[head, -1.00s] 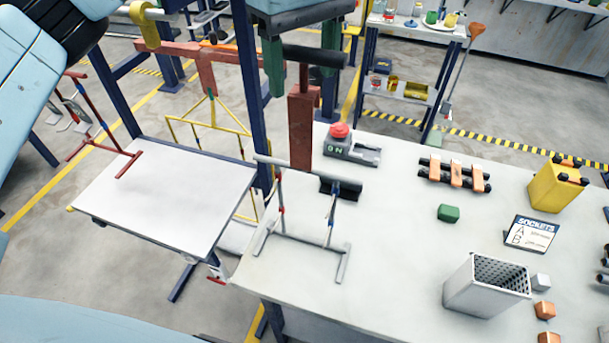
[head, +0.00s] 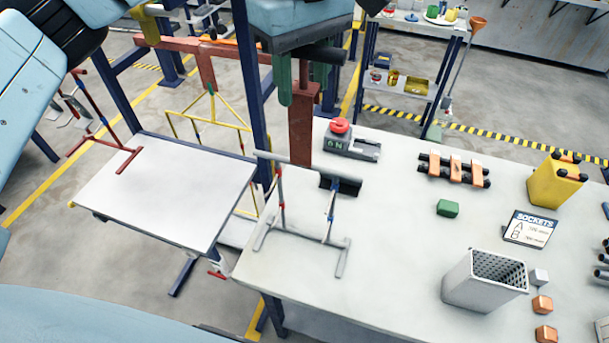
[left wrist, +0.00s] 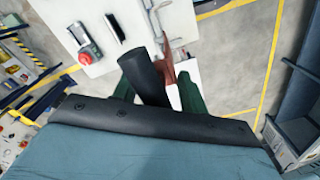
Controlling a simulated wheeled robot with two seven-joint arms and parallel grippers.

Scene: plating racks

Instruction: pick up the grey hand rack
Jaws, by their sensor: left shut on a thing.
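The grey hand rack (head: 343,258) stands upright on the white worktable (head: 400,250), near its left edge. What that bar belongs to is hidden. My right gripper does not show.
A red-brown post (head: 301,130) stands behind the rack.

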